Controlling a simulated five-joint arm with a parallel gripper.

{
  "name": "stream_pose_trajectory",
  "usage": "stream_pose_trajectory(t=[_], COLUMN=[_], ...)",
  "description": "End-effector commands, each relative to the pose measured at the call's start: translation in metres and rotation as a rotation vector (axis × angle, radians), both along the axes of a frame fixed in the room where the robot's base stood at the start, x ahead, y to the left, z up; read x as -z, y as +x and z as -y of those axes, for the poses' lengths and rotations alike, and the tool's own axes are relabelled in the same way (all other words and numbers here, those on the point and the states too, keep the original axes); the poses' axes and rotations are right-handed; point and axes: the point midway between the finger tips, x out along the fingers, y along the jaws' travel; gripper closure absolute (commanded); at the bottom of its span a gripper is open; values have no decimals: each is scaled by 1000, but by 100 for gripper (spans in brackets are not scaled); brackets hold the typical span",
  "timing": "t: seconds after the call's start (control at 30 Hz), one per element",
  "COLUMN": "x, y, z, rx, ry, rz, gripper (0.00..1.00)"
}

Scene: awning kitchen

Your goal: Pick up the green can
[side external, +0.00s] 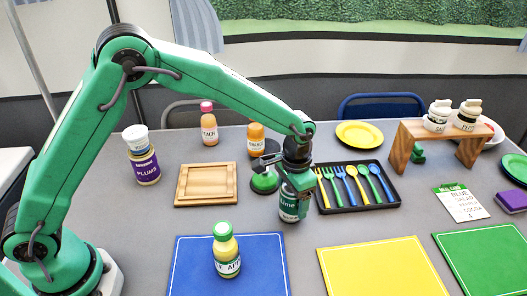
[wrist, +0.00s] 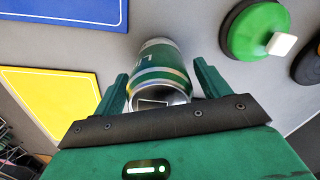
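The green can (side external: 289,208) stands on the grey table, left of the cutlery tray, with its upper part hidden by my gripper (side external: 296,182). In the wrist view the can (wrist: 162,72) has a green label with white lettering and a silver end, and lies between the two green fingers of my gripper (wrist: 160,76). The gripper is open. A gap shows between the can and each finger.
A green round object with a white knob (wrist: 258,32) stands close beside the can. The black cutlery tray (side external: 358,207) is just right. A yellow-green bottle (side external: 227,252) stands on the blue mat (side external: 190,265) in front. A wooden board (side external: 207,204) lies left.

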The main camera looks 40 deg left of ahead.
Motion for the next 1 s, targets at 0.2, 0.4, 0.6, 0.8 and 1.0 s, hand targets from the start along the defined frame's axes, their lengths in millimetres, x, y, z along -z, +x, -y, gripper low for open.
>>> stream_pose_trajectory(t=[0.2, 0.4, 0.6, 0.8, 1.0], x=[0, 0, -3, -18, -45], y=[0, 0, 0, 1, -2], z=[0, 0, 0, 0, 3], rx=[0, 0, 0, 0, 2], ry=[0, 0, 0, -1, -1], rz=[0, 0, 1, 3, 3], gripper=[69, 79, 79, 79, 79])
